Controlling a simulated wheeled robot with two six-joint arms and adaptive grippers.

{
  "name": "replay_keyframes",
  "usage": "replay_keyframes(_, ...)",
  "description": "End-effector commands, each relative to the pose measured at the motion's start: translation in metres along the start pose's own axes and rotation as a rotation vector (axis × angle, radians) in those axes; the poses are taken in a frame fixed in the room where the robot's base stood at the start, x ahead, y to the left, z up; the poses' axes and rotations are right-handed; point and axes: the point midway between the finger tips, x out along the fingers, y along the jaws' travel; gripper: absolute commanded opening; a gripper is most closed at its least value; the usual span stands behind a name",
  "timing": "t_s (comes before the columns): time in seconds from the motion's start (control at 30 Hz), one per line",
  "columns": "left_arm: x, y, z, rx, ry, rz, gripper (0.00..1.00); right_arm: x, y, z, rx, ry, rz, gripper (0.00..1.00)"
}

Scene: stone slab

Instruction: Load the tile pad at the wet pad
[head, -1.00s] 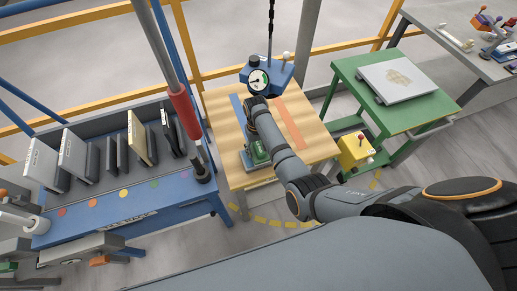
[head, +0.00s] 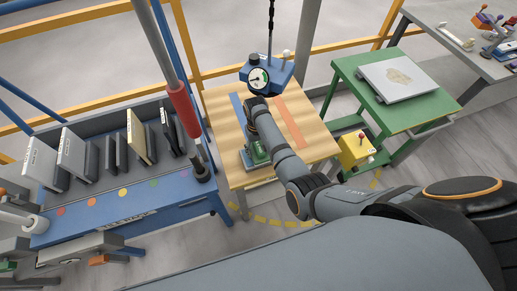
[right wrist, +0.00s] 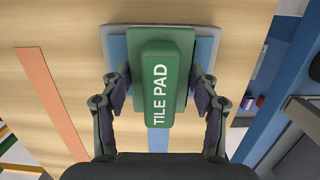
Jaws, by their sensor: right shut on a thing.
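The green tile pad (right wrist: 165,90), with a raised block lettered TILE PAD, sits between the fingers of my right gripper (right wrist: 159,88) in the right wrist view. The fingers are shut on its two sides. Beneath it shows the edge of a flat grey-blue pad (right wrist: 116,45), probably the wet pad; I cannot tell whether the two touch. In the head view the tile pad (head: 259,156) is low over the front left of the wooden table, partly hidden by my right arm. My left gripper is not in view.
The wooden table (head: 305,150) bears a blue strip (right wrist: 158,140) and an orange strip (head: 290,118). A blue rack of slabs (head: 185,208) stands left, a green cart (head: 420,115) with a grey slab (head: 400,80) right.

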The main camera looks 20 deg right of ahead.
Motion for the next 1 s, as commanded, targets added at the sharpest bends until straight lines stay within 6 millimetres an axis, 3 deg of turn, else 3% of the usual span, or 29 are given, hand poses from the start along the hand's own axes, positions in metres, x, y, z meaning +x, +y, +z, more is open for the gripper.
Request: replay_keyframes(1.0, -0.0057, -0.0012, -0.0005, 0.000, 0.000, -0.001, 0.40, 0.0012, 0.0001, 0.0004, 0.000, -0.001, 0.000, 0.36)
